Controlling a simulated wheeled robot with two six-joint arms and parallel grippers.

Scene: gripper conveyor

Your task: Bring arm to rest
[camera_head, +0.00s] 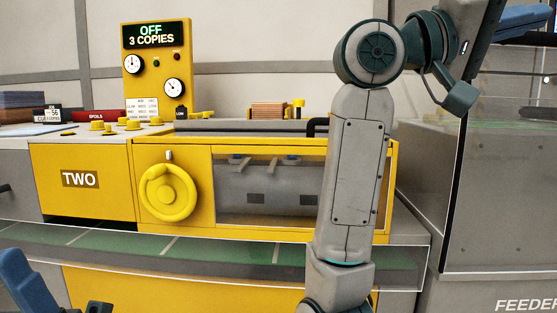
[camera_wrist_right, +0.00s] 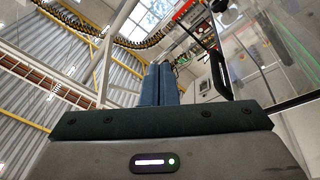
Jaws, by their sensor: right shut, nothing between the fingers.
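My right arm rises through the right half of the head view, in front of the yellow machine. Its right gripper (camera_head: 528,18) is at the upper right edge of that view, partly cut off, with blue fingers pointing right. In the right wrist view the two blue fingers (camera_wrist_right: 160,84) lie side by side, shut, with nothing between them. They point up toward the ceiling. A blue part of my left gripper (camera_head: 22,282) shows at the lower left corner of the head view; most of it is out of frame, so its opening cannot be judged.
The yellow machine marked TWO (camera_head: 80,180) has a yellow handwheel (camera_head: 168,192) and a panel (camera_head: 156,65) reading OFF, 3 COPIES. A green conveyor (camera_head: 220,252) runs along its front. A grey feeder cabinet (camera_head: 500,215) with clear panels stands at the right, near my right arm.

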